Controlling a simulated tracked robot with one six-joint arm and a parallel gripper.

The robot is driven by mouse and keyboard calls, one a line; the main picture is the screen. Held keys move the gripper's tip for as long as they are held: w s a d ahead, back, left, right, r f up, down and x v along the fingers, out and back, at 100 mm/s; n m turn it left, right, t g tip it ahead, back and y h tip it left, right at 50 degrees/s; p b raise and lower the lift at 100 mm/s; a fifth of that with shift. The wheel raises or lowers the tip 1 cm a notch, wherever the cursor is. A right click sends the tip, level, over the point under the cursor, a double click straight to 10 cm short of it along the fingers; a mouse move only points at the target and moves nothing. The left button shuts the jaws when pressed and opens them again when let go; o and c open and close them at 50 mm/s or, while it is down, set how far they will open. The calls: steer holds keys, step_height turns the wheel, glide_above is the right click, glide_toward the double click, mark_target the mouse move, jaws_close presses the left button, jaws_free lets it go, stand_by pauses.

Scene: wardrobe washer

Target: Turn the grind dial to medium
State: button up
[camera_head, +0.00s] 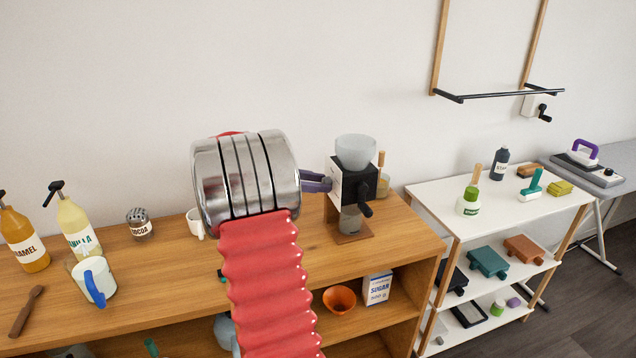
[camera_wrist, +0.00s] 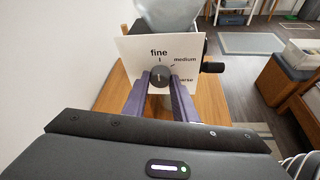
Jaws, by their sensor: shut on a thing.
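The coffee grinder (camera_head: 358,183) stands on the wooden counter, with a frosted hopper on top and a crank on its right side. In the wrist view, its white face plate (camera_wrist: 136,50) reads "fine", "medium" and a partly hidden word ending in "arse". The dark round grind dial (camera_wrist: 159,74) sits on that plate. The pale mark on the dial looks nearly upright, toward "fine". My gripper (camera_wrist: 160,81) has its purple fingers on either side of the dial and is shut on it. In the head view my gripper (camera_head: 317,182) meets the grinder's left side; the dial is hidden there.
On the wooden counter (camera_head: 150,268) stand syrup bottles (camera_head: 78,228), a cocoa shaker (camera_head: 139,224) and a mug (camera_head: 95,281). A jar (camera_head: 383,185) stands close behind the grinder. A white shelf unit (camera_head: 445,197) is to the right. The counter in front of the grinder is clear.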

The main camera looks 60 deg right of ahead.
steer(key=shift+h, duration=0.3)
steer(key=m+h, duration=0.1)
steer(key=m, duration=0.2)
steer(key=m+t+h, duration=0.1)
steer(key=m+h, duration=0.1)
steer(key=m, duration=0.1)
steer(key=m+h, duration=0.1)
steer(key=m, duration=0.1)
steer(key=shift+s+a+f+m+t, duration=0.15)
steer(key=shift+a+f+m+t, duration=0.15)
steer(key=shift+f+m+t, duration=0.1)
stand_by(0.8)
steer(key=o, duration=1)
steer(key=shift+h, duration=0.3)
steer(key=shift+o, duration=0.2)
steer(key=v, duration=1.3)
steer(key=shift+a, duration=0.35)
